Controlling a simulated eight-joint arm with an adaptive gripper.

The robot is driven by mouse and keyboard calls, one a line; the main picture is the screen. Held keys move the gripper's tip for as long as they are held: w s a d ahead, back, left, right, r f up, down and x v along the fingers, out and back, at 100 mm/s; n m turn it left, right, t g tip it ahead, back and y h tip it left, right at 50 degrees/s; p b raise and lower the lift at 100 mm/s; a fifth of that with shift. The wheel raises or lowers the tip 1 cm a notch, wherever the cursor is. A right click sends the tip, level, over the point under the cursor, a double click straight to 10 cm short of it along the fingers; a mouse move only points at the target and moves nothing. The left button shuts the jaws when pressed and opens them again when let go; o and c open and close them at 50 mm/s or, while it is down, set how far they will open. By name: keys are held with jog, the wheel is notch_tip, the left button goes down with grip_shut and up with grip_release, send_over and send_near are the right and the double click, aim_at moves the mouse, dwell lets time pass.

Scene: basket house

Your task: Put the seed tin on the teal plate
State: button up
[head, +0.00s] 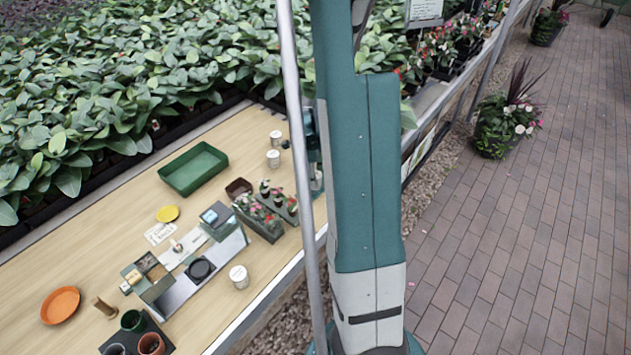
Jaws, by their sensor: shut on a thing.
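My gripper (314,160) is mostly hidden behind my own teal arm, near the right edge of the table. Only a dark sliver of it shows, with a pale tin-like thing (317,182) at its lower end, partly covered. It is shut on this thing; I cannot read a label on it. Other white tins stand on the table: two at the back (275,137) (273,158) and one near the front edge (239,277). Their labels are too small to read.
A green tray (193,168) lies at the back of the wooden table. Bare wood shows at left. Dense leafy plants border the back.

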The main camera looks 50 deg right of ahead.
jog(key=shift+f, duration=0.35)
jog(key=shift+f, duration=0.2)
jog(key=o, duration=0.9)
jog(key=shift+r, duration=0.1)
jog(key=shift+w+a+r+p, duration=0.2)
jog(key=shift+r+p, duration=0.15)
jog(key=shift+r, duration=1.65)
jog(key=shift+w+a+r+p, duration=0.1)
jog(key=shift+w+r+p, duration=0.15)
jog(key=shift+r, duration=1.8)
jog(key=shift+w+a+r+p, duration=0.15)
jog(key=shift+r+p, duration=0.25)
jog(key=shift+r, duration=1.6)
jog(key=shift+d, duration=0.1)
